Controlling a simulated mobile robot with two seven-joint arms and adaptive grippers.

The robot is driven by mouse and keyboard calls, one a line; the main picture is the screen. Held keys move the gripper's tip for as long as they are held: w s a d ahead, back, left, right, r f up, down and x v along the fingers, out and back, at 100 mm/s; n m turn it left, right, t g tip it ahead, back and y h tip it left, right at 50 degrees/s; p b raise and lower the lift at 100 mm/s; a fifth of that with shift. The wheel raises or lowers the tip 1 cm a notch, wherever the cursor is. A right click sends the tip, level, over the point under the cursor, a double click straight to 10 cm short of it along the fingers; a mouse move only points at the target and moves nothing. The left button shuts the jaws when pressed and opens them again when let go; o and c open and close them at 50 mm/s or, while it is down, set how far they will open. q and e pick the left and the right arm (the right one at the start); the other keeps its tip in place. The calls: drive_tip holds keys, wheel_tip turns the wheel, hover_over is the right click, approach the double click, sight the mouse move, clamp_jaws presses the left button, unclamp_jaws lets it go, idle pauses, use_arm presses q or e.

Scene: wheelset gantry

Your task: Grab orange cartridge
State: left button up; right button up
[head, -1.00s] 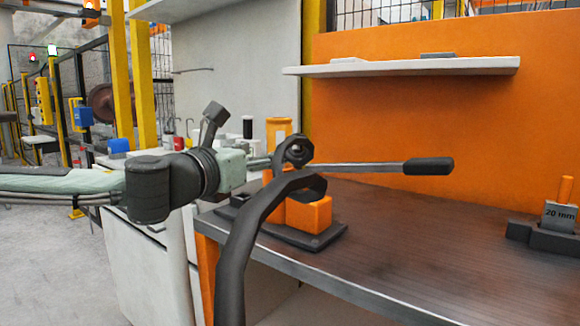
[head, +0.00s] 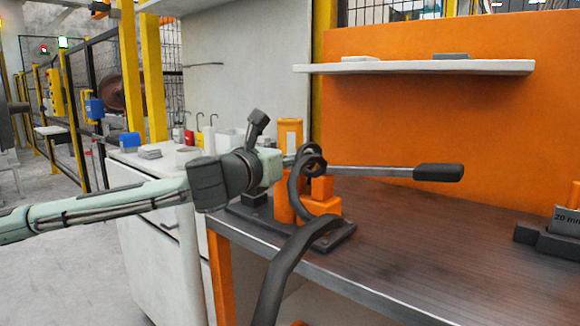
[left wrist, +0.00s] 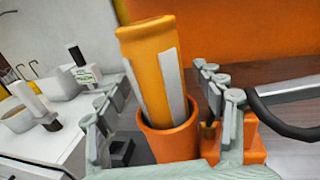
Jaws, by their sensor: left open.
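The orange cartridge (head: 290,132) is an upright yellow-orange cylinder on the bench. In the left wrist view the cartridge (left wrist: 150,58) has pale stripes, and its lower end is inside an orange cup-like holder (left wrist: 168,142). My left gripper (head: 291,161) is at the cartridge in the head view, with its fingertips partly hidden by the black hose and lever. In the left wrist view the open left gripper (left wrist: 160,78) has one finger on each side of the cartridge, with visible gaps. My right gripper is not in view.
A black hose (head: 285,250) and a lever with a dark grip (head: 438,172) stand in front of the holder. A white shelf (head: 420,67) hangs above the bench (head: 400,235). A 20 mm block (head: 566,220) sits at right. The bench middle is clear.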

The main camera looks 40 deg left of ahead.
use_arm(q)
drive_tip(key=c, duration=1.4)
drive_tip(key=shift+c, duration=0.7)
drive_tip(key=shift+r, duration=0.15)
